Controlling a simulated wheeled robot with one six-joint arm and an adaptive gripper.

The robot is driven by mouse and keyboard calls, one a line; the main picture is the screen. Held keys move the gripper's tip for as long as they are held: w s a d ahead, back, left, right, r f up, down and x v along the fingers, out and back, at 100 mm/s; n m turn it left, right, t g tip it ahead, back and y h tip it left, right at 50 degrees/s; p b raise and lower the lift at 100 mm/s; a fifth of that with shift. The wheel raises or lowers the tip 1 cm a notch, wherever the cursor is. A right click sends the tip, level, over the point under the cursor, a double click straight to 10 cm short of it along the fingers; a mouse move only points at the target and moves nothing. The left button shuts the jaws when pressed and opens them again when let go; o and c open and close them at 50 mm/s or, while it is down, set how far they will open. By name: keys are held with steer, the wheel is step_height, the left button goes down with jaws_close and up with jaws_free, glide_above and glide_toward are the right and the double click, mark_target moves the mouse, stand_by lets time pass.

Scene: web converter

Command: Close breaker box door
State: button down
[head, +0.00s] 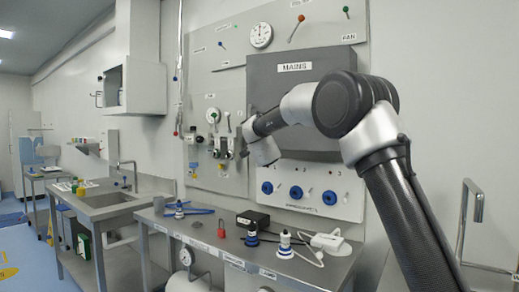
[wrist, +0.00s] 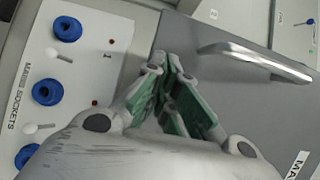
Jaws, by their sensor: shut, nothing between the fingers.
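The breaker box (head: 305,63) is a grey wall box labelled MAINS, with its flat door facing out; my arm crosses in front of its lower part. In the wrist view the grey door (wrist: 235,105) fills the right side, with a silver bar handle (wrist: 255,58) on it. The door looks flush or nearly so; I cannot tell whether a small gap is left. My gripper (wrist: 172,65) is shut and empty, its green-padded fingertips close to the door's lower edge, beside the handle. I cannot tell whether they touch. In the head view the fingertips are not clear.
A white socket panel with blue sockets (head: 267,188) sits below the box. A workbench (head: 230,243) below holds a black box (head: 253,220), plugs and a white power strip (head: 331,243). Gauges and valves are on the wall panel to the left.

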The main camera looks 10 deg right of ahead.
steer(key=w+d+m+g+h, duration=0.1)
steer(key=w+d+m+h, duration=0.2)
steer(key=w, duration=0.4)
steer(key=shift+w+d+h, duration=0.35)
steer(key=shift+d+h, duration=0.35)
steer(key=shift+r, duration=0.1)
